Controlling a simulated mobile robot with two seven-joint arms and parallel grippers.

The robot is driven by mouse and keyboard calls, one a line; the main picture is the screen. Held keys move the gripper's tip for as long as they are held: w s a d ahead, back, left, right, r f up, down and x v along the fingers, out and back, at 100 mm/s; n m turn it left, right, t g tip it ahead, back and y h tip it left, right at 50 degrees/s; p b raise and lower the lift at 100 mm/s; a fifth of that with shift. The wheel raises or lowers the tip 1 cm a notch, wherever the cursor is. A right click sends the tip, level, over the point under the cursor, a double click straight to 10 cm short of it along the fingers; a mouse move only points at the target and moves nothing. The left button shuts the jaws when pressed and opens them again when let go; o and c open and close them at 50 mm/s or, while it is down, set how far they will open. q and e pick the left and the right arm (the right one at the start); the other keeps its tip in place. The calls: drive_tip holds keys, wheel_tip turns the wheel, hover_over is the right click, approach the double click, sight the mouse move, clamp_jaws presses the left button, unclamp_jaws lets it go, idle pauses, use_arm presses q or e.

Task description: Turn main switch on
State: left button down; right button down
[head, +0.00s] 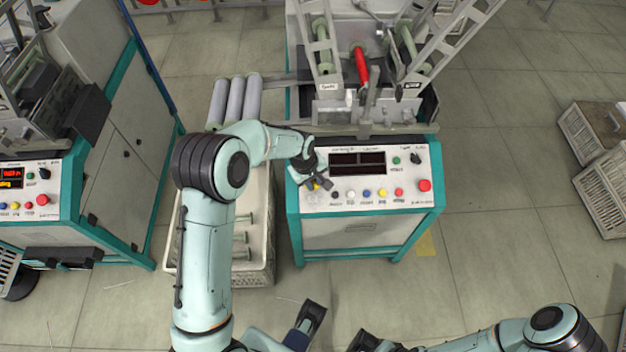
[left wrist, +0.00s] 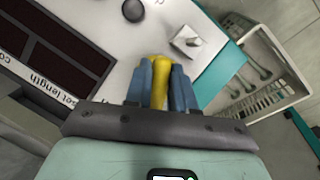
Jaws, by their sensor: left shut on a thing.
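The machine's control panel (head: 372,197) faces me in the head view, with dark displays, a row of coloured buttons and a red knob. My left gripper (head: 317,184) is over the panel's left end. In the left wrist view, its blue fingers (left wrist: 162,82) are shut on a yellow piece (left wrist: 159,78); I cannot tell whether it belongs to the main switch. A pale square fitting with a raised grip (left wrist: 187,42) stands on the panel just beyond the fingertips; no label on it shows. My right arm (head: 550,330) is at the bottom right; its jaws are unclear.
A pale crate (head: 268,262) with green bobbins stands left of the machine, with grey rolls (head: 236,100) behind it. Another machine (head: 108,190) stands at the far left. Crates (head: 592,140) stand at the right.

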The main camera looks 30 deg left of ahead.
use_arm(q)
drive_tip(key=shift+r+m+g+y+p, duration=0.1)
drive_tip(key=shift+m+g+y+p, duration=0.35)
drive_tip(key=shift+m, duration=0.65)
drive_tip(key=m+p, duration=0.1)
drive_tip(key=m, duration=0.1)
drive_tip(key=shift+m+y, duration=0.25)
drive_tip(key=shift+m, duration=0.05)
drive_tip(key=m+g+y, duration=0.1)
drive_tip(key=m, duration=0.2)
drive_tip(key=shift+a+p, duration=0.1)
drive_tip(key=shift+p, duration=0.2)
drive_tip(key=shift+s+a+m+y, duration=0.1)
drive_tip(key=shift+m+y, duration=0.5)
drive_tip(key=shift+m, duration=0.8)
drive_tip(key=c, duration=1)
unclamp_jaws()
drive_tip(key=shift+c, duration=0.2)
